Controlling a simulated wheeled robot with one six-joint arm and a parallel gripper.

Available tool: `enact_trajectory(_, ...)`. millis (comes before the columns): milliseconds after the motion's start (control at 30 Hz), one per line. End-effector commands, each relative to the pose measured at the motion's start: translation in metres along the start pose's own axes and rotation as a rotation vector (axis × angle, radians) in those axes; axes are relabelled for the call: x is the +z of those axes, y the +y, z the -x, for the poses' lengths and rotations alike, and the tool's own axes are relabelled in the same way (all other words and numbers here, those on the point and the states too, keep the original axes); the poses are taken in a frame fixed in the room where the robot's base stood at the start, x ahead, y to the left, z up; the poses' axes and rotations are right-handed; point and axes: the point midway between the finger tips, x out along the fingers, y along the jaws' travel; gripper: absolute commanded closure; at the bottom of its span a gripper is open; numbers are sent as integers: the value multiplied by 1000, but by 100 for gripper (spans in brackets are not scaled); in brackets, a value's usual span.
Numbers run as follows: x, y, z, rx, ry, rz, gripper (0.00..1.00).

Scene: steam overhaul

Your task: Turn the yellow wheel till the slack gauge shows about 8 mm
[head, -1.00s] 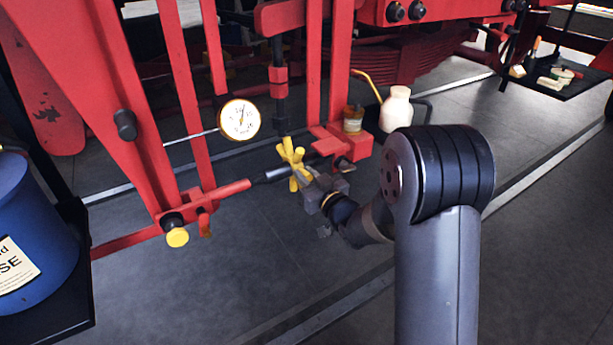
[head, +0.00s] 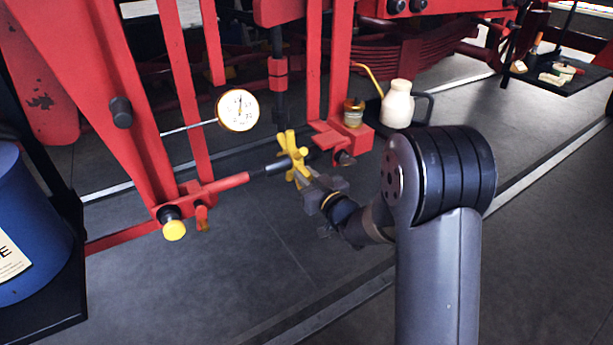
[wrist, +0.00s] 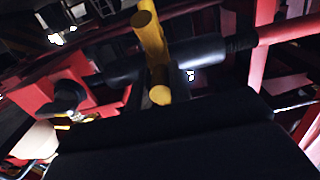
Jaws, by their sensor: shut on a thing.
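The yellow wheel (head: 290,152), a hub with several spokes, sits on a dark threaded rod (head: 262,170) between red rods. It also shows close up in the wrist view (wrist: 152,45). My gripper (head: 308,183) is at the wheel's lower right and is shut on one of its spokes; the fingertips are partly hidden in the head view. In the wrist view the dark jaws fill the lower part. The slack gauge (head: 238,110) is a round white dial with a brass rim, left of and above the wheel. Its needle points roughly upward; the figures are too small to read surely.
A yellow-capped knob (head: 173,229) is at lower left. A blue drum (head: 28,225) stands at far left. The floor in front is clear.

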Motion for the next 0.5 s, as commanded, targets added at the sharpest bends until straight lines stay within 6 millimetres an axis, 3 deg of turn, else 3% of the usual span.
enact_trajectory(33, 8, -1, 1, 0, -17, -3, 100)
enact_trajectory(267, 8, -1, 2, 0, -18, -4, 100)
enact_trajectory(500, 21, -1, -2, 0, -18, -4, 100)
